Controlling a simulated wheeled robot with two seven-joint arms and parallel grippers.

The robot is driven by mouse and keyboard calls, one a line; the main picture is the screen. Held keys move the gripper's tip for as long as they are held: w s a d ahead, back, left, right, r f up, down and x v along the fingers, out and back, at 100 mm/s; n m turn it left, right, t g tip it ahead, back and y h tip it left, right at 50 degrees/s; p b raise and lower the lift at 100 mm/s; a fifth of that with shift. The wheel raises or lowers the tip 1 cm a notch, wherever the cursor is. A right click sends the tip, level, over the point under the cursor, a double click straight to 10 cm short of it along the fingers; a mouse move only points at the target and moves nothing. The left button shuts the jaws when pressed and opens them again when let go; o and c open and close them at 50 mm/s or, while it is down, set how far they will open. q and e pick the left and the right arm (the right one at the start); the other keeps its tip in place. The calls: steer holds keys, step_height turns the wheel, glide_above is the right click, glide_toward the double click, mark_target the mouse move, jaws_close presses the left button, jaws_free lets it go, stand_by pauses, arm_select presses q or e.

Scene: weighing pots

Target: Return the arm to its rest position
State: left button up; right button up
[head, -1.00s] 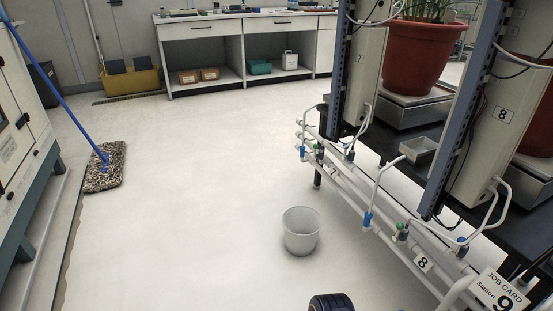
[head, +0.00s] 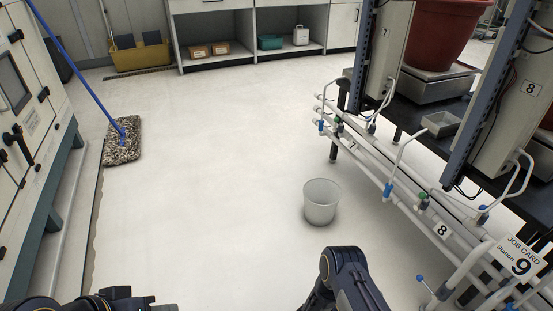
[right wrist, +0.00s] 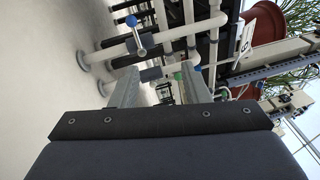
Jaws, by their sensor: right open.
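My right gripper (right wrist: 158,72) is open in the right wrist view, its two grey fingers apart with nothing between them. White pipes with a blue-knobbed valve (right wrist: 131,20) show beyond the fingers; the distance is unclear. In the head view part of my right arm (head: 347,282) shows at the bottom centre, left of the pipe rack, with its gripper out of sight. Part of my left arm (head: 110,300) shows at the bottom left edge; I cannot make out its gripper there.
White pipes (head: 395,182) with valves run along the bench at right, below a red pot (head: 437,35) on a scale. A job card (head: 521,257) reads Station 9. A white bucket (head: 321,203) stands on the floor.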

steer(key=s+d+r+m+g+y+p, duration=0.1)
steer(key=s+d+r+m+g+y, duration=0.15)
steer(key=r+m, duration=0.5)
steer(key=s+d+r+m+g+y, duration=0.1)
steer(key=d+r+m+g+y, duration=0.1)
steer(key=r+m+g+y, duration=0.35)
steer(key=s+d+r+m+g+y+p, duration=0.1)
steer(key=s+d+r+m+g+y, duration=0.1)
steer(key=r+m, duration=0.7)
steer(key=s+a+r+m+t+y+p, duration=0.1)
steer(key=s+a+r+m+t+y, duration=0.6)
steer(key=r, duration=0.3)
steer(key=s+a+r+m+t+y+p, duration=0.1)
steer(key=s+a+r+m+t+y, duration=0.5)
steer(key=a+r+m, duration=0.35)
step_height(320, 180, up, 39)
steer(key=d+g+p, duration=0.1)
steer(key=p, duration=3.7)
steer(key=shift+s, duration=0.4)
steer(key=shift+f, duration=0.15)
